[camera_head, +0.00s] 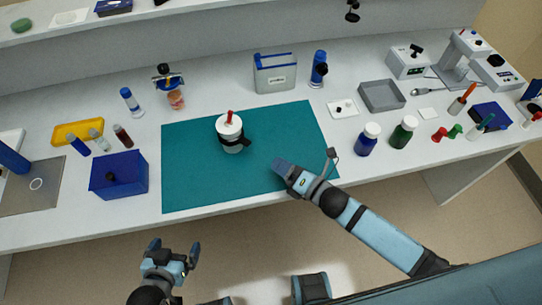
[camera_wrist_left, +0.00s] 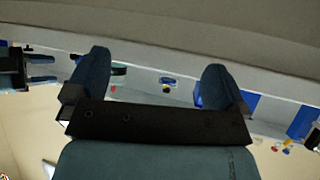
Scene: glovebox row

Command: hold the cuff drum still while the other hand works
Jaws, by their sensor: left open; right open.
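The cuff drum, a white cylinder with a black band and a red piece on top (camera_head: 231,141), stands upright on the teal mat (camera_head: 190,190). My left gripper (camera_head: 174,250) is open and empty below the bench's front edge, well apart from the drum. Its two spread fingers also show in the left wrist view (camera_wrist_left: 155,82), with nothing between them. My right gripper (camera_head: 281,164) is open over the mat's right part, to the lower right of the drum and apart from it. Its fingers overlap in the head view, so the gap is hidden.
A blue box (camera_head: 119,176) and a yellow tray (camera_head: 78,132) stand left of the mat. A grey bin (camera_head: 275,74) stands behind it. Blue (camera_head: 367,142) and green (camera_head: 402,134) bottles and a grey tray (camera_head: 381,96) are to the right. The mat around the drum is clear.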

